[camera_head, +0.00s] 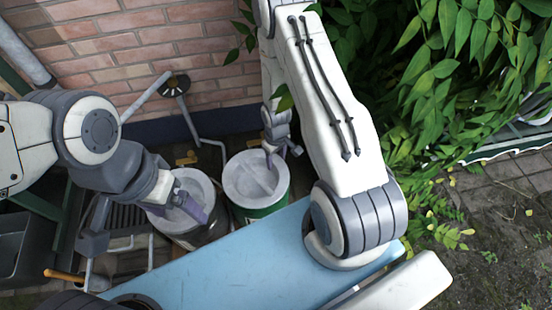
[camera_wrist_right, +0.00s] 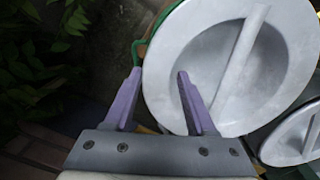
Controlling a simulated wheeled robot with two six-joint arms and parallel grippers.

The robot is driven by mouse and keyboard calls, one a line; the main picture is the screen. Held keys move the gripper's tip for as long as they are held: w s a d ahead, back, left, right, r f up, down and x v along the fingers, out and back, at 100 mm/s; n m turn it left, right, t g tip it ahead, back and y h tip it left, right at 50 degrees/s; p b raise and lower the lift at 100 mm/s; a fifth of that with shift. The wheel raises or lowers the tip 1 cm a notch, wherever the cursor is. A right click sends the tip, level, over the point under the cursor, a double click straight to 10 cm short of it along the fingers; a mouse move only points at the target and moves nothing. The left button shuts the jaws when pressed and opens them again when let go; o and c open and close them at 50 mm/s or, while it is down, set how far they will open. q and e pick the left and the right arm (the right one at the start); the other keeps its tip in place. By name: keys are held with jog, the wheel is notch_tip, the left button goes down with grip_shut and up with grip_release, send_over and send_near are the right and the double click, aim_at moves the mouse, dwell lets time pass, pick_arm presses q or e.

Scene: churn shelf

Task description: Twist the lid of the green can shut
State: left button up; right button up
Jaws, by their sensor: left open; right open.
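The green can (camera_head: 262,210) stands behind the blue surface, with a round grey-white lid (camera_head: 248,190) on top. A raised bar crosses the lid, which also fills much of the right wrist view (camera_wrist_right: 285,70). My right gripper (camera_head: 277,150) is open at the lid's far right edge. In the right wrist view its purple fingers (camera_wrist_right: 158,80) are apart, one over the lid and one just outside the rim; I cannot tell whether they touch it. My left gripper (camera_head: 190,207) is open over the lid of a second can (camera_head: 170,219), left of the green can.
The second lid shows at the right wrist view's lower right (camera_wrist_right: 290,145). A blue surface (camera_head: 240,262) lies in front of the cans. A brick wall (camera_head: 130,50) is behind, and leafy plants (camera_head: 430,80) stand right. Metal pipes (camera_head: 190,115) rise near the wall.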

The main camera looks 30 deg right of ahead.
notch_tip(320, 180, down, 2)
jog(key=shift+b, duration=0.5)
grip_shut()
dwell(1.1)
